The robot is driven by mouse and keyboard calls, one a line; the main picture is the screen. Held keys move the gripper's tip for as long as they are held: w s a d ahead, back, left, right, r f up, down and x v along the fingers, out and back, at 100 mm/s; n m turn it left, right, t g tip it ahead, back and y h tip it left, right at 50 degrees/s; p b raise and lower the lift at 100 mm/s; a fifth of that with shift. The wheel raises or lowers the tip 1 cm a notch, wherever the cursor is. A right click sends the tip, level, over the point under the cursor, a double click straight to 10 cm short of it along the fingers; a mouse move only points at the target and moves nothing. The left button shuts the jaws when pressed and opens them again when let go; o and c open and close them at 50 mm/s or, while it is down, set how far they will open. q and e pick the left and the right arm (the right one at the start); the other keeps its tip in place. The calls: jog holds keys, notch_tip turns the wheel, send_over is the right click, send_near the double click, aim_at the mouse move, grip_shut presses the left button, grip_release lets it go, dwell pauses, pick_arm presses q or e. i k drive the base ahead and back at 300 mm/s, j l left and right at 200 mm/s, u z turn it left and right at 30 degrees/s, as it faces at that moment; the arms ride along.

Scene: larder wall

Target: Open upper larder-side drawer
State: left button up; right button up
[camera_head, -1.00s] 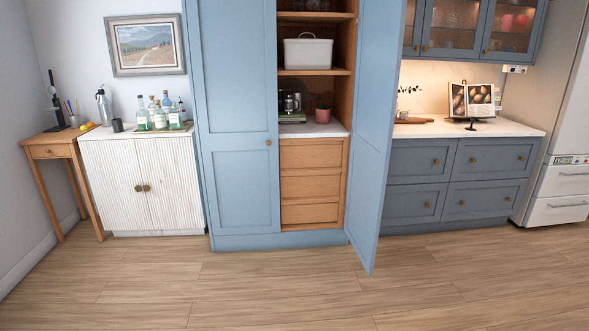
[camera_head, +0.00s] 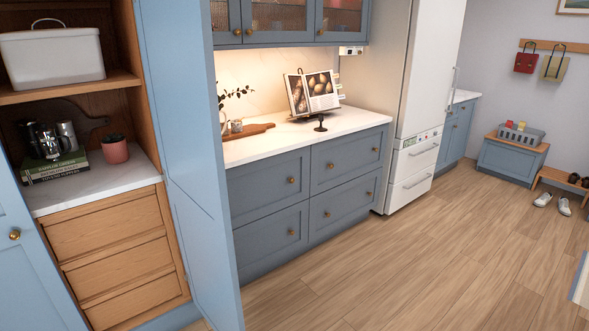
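The larder-side drawers are the blue-grey base drawers with brass knobs under the white worktop, right of the larder. The upper drawer nearer the larder (camera_head: 269,187) is shut. The drawer below it (camera_head: 271,241) is shut. The upper drawer nearer the fridge (camera_head: 346,158) and the lower one (camera_head: 343,206) are also shut. The open blue larder door (camera_head: 187,150) stands out beside these drawers and may hide part of their left edge. Neither of my grippers is in view.
Wooden drawers (camera_head: 110,222) sit inside the open larder. A cookbook on a stand (camera_head: 314,92) and a wooden board (camera_head: 247,132) lie on the worktop (camera_head: 285,136). A white fridge (camera_head: 428,80) stands at the right. The wood floor (camera_head: 440,265) before the drawers is clear.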

aim_at(259, 189)
jog(key=i+l+z, duration=0.1)
jog(key=i+z, duration=0.2)
jog(key=i, duration=0.45)
jog(key=i+j+z, duration=0.1)
jog(key=i+z, duration=0.2)
jog(key=i, duration=0.4)
